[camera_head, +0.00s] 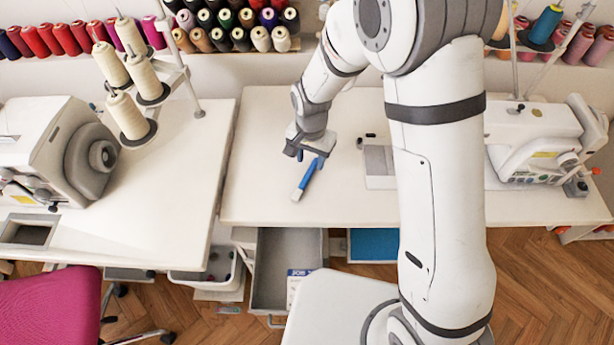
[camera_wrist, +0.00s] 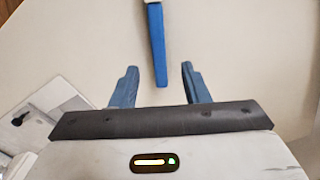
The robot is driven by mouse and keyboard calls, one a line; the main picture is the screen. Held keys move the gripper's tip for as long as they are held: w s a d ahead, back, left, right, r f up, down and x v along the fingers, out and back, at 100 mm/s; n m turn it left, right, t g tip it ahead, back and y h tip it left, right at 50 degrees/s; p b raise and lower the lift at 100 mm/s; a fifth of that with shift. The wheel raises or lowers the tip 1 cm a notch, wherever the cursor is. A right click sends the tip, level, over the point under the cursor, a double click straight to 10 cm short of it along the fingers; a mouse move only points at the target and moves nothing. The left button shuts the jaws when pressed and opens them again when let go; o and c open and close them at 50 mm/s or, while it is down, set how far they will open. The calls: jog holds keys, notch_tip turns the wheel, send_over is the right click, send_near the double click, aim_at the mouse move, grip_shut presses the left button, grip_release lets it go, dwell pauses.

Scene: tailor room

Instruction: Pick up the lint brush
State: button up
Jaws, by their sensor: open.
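The lint brush (camera_head: 306,179) lies on the white table, with a blue handle and a whitish head toward the front edge. In the wrist view its blue handle (camera_wrist: 156,45) runs down from the top edge, and only a sliver of the pale head shows. My gripper (camera_head: 311,157) is over the handle end of the brush. In the wrist view my gripper (camera_wrist: 160,69) has its two blue fingers spread, with the handle's end appearing between the tips and a gap on each side. The height between fingers and handle is hard to tell.
A sewing machine (camera_head: 535,135) stands right on the same table (camera_head: 262,190). Another machine (camera_head: 55,145) and a thread stand (camera_head: 175,75) are at left. An open drawer (camera_head: 270,285) is below. The tabletop around the brush is clear.

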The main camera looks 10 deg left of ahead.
aim_at(311, 169)
notch_tip(311, 169, down, 4)
jog(key=shift+w+r+b, duration=0.1)
jog(key=shift+b, duration=0.8)
jog(key=shift+c, duration=0.3)
grip_shut()
